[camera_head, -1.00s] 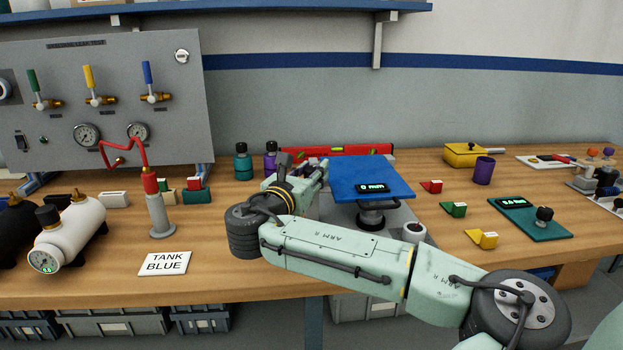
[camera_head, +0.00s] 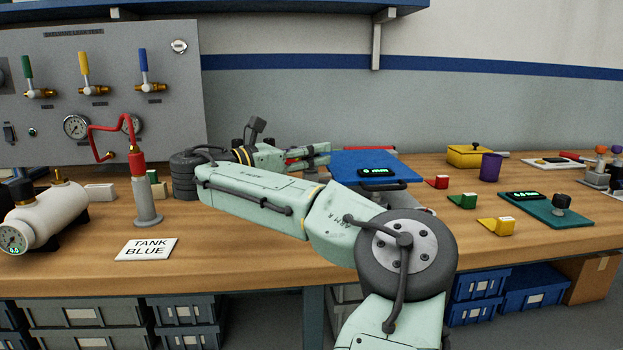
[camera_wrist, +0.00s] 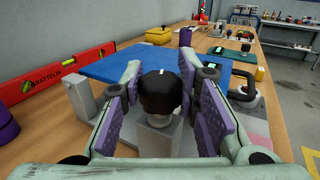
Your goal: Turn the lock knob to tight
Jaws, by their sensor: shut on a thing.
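A black knob (camera_wrist: 160,92) on a pale grey block stands upright between the purple pads of my gripper (camera_wrist: 160,78) in the wrist view. My gripper is shut on this knob. In the head view my gripper (camera_head: 322,153) is at the left edge of the blue plate, and the knob cannot be made out there. The blue plate (camera_head: 365,168) has a small display that seems to read 0 mm. The plate also shows behind the knob in the wrist view (camera_wrist: 110,66). Any tight or loose marking is not visible.
A red level (camera_wrist: 65,82) lies left of the blue plate. A red-topped stand (camera_head: 146,200) is left of my arm.

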